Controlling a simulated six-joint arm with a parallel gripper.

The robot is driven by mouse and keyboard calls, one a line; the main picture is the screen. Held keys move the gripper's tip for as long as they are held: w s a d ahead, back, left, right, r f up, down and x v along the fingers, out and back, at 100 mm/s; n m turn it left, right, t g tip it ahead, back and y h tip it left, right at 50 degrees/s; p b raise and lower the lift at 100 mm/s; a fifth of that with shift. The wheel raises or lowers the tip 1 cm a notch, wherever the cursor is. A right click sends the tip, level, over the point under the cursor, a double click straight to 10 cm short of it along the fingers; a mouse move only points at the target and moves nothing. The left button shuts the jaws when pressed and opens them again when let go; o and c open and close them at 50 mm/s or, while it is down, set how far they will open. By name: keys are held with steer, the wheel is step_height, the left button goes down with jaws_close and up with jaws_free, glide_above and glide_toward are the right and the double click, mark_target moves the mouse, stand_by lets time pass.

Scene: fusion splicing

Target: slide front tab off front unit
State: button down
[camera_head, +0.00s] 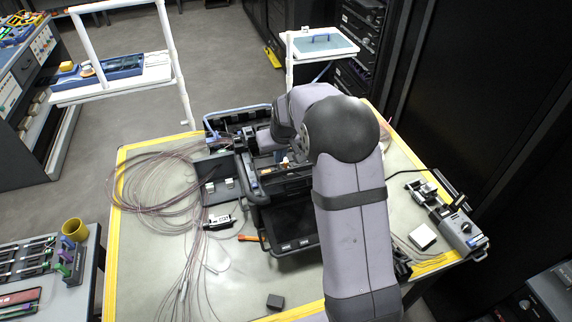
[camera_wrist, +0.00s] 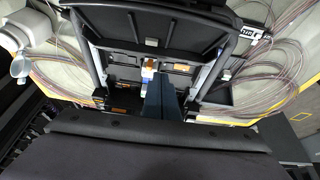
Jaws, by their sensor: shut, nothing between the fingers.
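A black splicing case (camera_head: 290,238) stands open in the middle of the table, with a dark machine inside it. In the wrist view the case's frame (camera_wrist: 97,66) surrounds a cavity. A small white and orange part (camera_wrist: 148,73) shows there, with blue at its base, close to the left of my gripper (camera_wrist: 163,78). I cannot tell whether this is the front tab, or which piece is the front unit. My gripper's dark fingers are together and empty, pointing into the case. I cannot tell whether they touch anything. In the head view my arm hides the gripper and part of the case.
Looped thin cables (camera_head: 150,180) cover the table's left side. A dark plate with small metal blocks (camera_head: 210,187) lies left of the case. A grey device (camera_head: 460,232) and a white block (camera_head: 422,236) are at the right.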

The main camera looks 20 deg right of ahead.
mark_target(287, 161)
steer(key=shift+f+b, duration=0.35)
steer(key=shift+f, duration=0.2)
steer(key=shift+d, duration=1.45)
stand_by(0.6)
steer(key=shift+r, duration=0.1)
steer(key=shift+a+r+p, duration=0.15)
steer(key=shift+r+p, duration=1.05)
steer(key=shift+r, duration=0.3)
steer(key=shift+a+r+p, duration=0.1)
steer(key=shift+r+p, duration=1.1)
steer(key=shift+r, duration=0.25)
steer(key=s+a+g, duration=0.2)
steer(key=s+a, duration=0.1)
steer(key=s, duration=1.3)
steer(key=s+a+f+g, duration=0.1)
steer(key=s+a+g, duration=0.1)
steer(key=s, duration=1.4)
steer(key=shift+s+a+f+g, duration=0.3)
steer(key=shift+s+a, duration=0.1)
steer(key=shift+a, duration=0.45)
steer(key=c, duration=2.4)
jaws_free()
steer(key=shift+c, duration=0.2)
